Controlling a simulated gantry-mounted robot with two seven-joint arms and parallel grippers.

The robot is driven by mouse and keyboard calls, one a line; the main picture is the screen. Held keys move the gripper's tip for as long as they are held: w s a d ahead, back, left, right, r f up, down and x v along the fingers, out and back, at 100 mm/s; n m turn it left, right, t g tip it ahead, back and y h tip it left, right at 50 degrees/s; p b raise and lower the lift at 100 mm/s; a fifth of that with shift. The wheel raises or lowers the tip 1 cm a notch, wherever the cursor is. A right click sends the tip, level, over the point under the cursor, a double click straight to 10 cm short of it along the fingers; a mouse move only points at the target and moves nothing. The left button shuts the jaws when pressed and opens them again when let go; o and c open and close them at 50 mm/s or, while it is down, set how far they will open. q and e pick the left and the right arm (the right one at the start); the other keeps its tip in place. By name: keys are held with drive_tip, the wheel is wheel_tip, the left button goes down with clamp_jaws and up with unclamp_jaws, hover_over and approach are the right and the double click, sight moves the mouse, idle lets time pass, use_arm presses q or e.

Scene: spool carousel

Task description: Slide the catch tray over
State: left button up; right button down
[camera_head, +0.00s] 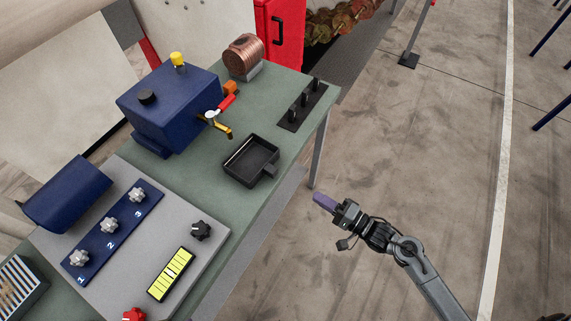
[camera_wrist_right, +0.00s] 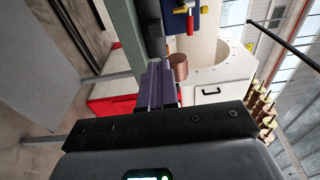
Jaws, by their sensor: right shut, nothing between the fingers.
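The black catch tray (camera_head: 236,169) sits on the green bench top, in front of the blue tank and beside the bench's right edge. A small tab or handle sticks out on its right side. The brass spout with a red lever (camera_head: 222,125) is behind the tray's left part. My right gripper (camera_head: 322,202) is off the bench edge, to the lower right of the tray and apart from it. Its purple fingers are shut with nothing between them; they also show in the right wrist view (camera_wrist_right: 157,82). My left gripper is not in view.
The blue tank (camera_head: 166,103) stands behind the tray. A copper spool (camera_head: 243,57) and a black strip with pegs (camera_head: 301,105) are farther back. A grey panel with knobs (camera_head: 137,239) lies left of and nearer than the tray. The floor right of the bench is open.

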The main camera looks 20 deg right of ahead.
approach(276, 172)
drive_tip(key=x, duration=0.5)
drive_tip(key=shift+f+b, duration=0.15)
drive_tip(key=shift+b, duration=0.2)
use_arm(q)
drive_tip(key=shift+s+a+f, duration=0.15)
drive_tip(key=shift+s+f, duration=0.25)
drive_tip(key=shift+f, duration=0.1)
use_arm(e)
drive_tip(key=shift+x, duration=0.95)
